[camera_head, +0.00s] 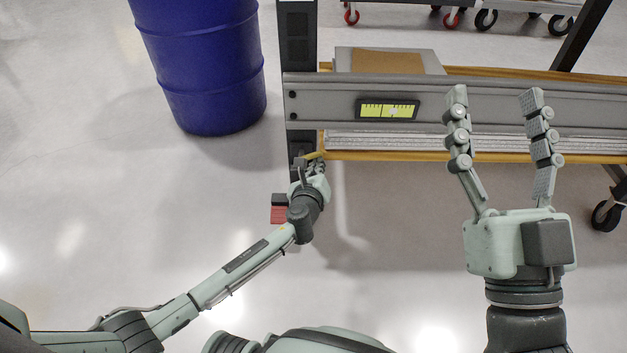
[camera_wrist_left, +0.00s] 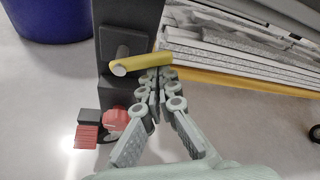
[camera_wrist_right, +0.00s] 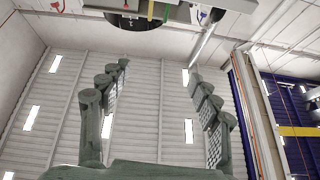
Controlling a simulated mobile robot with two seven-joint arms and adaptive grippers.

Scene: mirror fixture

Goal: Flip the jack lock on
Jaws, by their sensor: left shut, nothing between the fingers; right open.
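A yellow bar-like handle (camera_wrist_left: 140,64) juts from the dark upright post (camera_wrist_left: 122,30) of the fixture in the left wrist view; I take it as the jack lock. It is small in the head view (camera_head: 314,155). My left gripper (camera_wrist_left: 158,78) is shut and empty, its fingertips just below the handle's right part; I cannot tell whether they touch it. In the head view the left gripper (camera_head: 317,166) is at the post's lower part. My right gripper (camera_head: 494,98) is open and empty, fingers pointing away before the rack beam; its wrist view shows the fingers (camera_wrist_right: 158,72) spread.
A red block (camera_head: 278,215) and a red knob (camera_wrist_left: 115,118) sit low by the post. A blue barrel (camera_head: 205,65) stands to the left. The rack's grey beam (camera_head: 330,100) with a yellow gauge (camera_head: 388,109) runs right. The floor in front is clear.

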